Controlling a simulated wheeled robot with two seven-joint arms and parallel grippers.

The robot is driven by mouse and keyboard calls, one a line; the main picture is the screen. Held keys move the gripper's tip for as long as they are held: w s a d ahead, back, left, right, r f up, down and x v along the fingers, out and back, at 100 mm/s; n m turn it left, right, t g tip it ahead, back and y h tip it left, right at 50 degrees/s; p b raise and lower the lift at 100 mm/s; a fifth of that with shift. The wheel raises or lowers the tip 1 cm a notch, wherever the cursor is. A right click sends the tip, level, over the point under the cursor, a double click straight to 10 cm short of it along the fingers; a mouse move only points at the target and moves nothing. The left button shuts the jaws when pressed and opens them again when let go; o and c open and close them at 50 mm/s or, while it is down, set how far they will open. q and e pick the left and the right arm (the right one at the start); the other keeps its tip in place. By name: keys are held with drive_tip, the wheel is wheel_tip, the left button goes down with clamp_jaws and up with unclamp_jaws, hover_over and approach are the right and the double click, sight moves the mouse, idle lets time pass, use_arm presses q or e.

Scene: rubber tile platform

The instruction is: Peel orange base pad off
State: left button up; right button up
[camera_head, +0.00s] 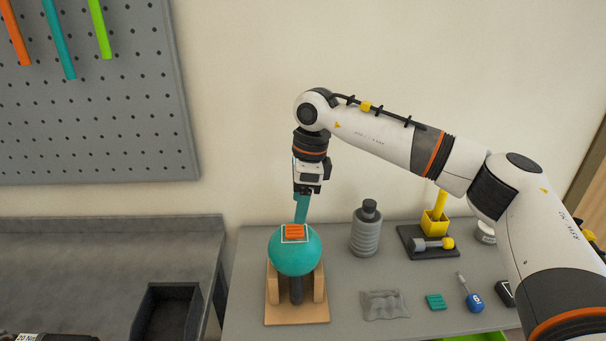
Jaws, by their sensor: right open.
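The orange base pad (295,232) lies on top of a teal ball (292,257), with a pale border around it. The ball rests on a tan wooden stand (297,313) with a dark post in the middle. My right gripper (307,190) is open and points down above and slightly right of the pad, apart from it. A teal upright piece (301,208) shows between the gripper and the ball; I cannot tell whether the jaws touch it.
A grey ribbed bottle (366,233) stands right of the ball. A dark tray (427,243) with yellow items, a crumpled grey cloth (383,304), a teal block (436,302) and a blue-handled tool (472,297) lie further right. A black bin (168,312) is at lower left.

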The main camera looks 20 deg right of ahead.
sight(295, 229)
drive_tip(key=f, duration=0.3)
drive_tip(key=f+p, duration=0.1)
drive_tip(key=shift+w+a+f, duration=0.2)
drive_tip(key=shift+a+f, duration=0.15)
drive_tip(key=shift+f, duration=0.5)
drive_tip(key=shift+c, duration=0.3)
use_arm(q)
drive_tip(key=shift+w+r, duration=0.45)
drive_tip(key=shift+w, duration=0.2)
drive_tip(key=shift+w+r, duration=0.45)
drive_tip(key=shift+w, duration=0.15)
use_arm(e)
clamp_jaws()
